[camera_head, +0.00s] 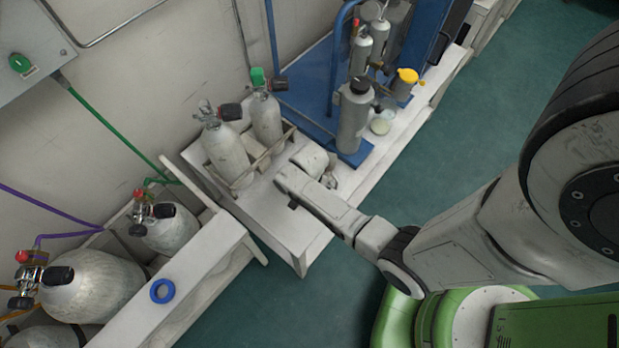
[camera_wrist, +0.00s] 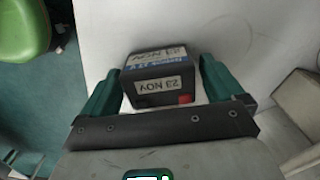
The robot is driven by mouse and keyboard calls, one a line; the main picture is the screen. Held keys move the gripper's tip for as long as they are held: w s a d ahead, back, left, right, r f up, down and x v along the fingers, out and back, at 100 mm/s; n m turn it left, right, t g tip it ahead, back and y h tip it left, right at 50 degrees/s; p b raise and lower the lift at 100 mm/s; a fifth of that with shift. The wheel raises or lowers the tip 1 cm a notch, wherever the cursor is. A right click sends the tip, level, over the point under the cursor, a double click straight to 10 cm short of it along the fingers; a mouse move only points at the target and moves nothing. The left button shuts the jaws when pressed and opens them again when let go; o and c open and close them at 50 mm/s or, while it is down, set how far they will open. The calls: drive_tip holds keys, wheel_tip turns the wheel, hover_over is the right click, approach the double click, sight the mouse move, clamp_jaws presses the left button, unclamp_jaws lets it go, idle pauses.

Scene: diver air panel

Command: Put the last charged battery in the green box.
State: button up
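A dark box-shaped battery (camera_wrist: 158,84) with a blue top edge, pale labels reading "23 NOV" and a red patch stands on a white surface (camera_wrist: 235,30) in the wrist view. My gripper (camera_wrist: 162,66) has its green fingers on either side of it, with a narrow gap showing at the right finger. The fingers look open around it, and I see no firm grip. I cannot make out the green box in either view.
Two grey cylinders (camera_head: 225,155) stand in a rack on the bench beside my gripper. A grey bottle (camera_head: 354,118) and a yellow-topped container (camera_head: 406,82) stand farther back. Larger cylinders (camera_head: 95,285) and a blue ring (camera_head: 162,291) are at lower left. The green floor (camera_head: 480,110) is clear at right.

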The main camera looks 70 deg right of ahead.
drive_tip(key=c, duration=1.3)
drive_tip(key=shift+r, duration=0.45)
wheel_tip(320, 180, up, 2)
drive_tip(key=shift+r+p, duration=0.2)
drive_tip(key=shift+p, duration=0.3)
drive_tip(key=s+a+r+p, duration=0.1)
drive_tip(key=s+a+r, duration=0.3)
drive_tip(key=s+r, duration=0.75)
drive_tip(key=shift+w+a+r+n, duration=1.1)
drive_tip(key=shift+w+a+n, duration=1.45)
drive_tip(key=shift+w, duration=1.7)
drive_tip(key=shift+w+a+r+n, duration=1.05)
drive_tip(key=shift+w+a+n, duration=0.9)
drive_tip(key=shift+w+n, duration=1.75)
drive_tip(key=shift+w+a+r+n, duration=1.1)
drive_tip(key=shift+w+a+n, duration=1.1)
drive_tip(key=shift+w, duration=2.65)
